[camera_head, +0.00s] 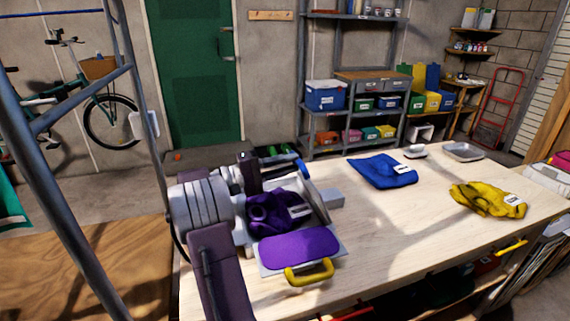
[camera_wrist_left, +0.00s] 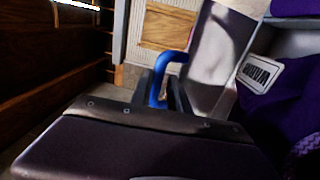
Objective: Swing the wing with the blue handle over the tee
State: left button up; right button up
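The purple tee (camera_head: 268,212) lies bunched, with a white label, on the middle of a folding board. It also shows at the right of the left wrist view (camera_wrist_left: 262,105). The wing with the blue handle, a grey panel (camera_wrist_left: 220,45), stands tilted up beside the tee. My left gripper (camera_wrist_left: 165,95) has its dark fingers around the blue handle (camera_wrist_left: 160,78) and looks shut on it. The blue handle also shows at the board's far side in the head view (camera_head: 304,169). The near wing has a purple pad (camera_head: 299,246) and a yellow handle (camera_head: 309,273), and lies flat.
The board is on a pale wooden table (camera_head: 395,235). A folded blue garment (camera_head: 382,171), a yellow garment (camera_head: 487,200) and a grey tray (camera_head: 462,151) lie farther right. The table between them and the board is clear. A metal post (camera_head: 60,180) stands at the left.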

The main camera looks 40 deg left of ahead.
pick_arm(q)
jog(key=shift+o, duration=0.3)
jog(key=shift+w+d+f+g, duration=0.3)
jog(key=shift+w+f, duration=0.15)
jog(key=shift+f, duration=0.3)
jog(key=shift+s+r, duration=0.1)
jog(key=p+v, duration=0.1)
jog(key=v, duration=0.8)
jog(key=shift+r, duration=0.15)
jog(key=shift+s, duration=0.1)
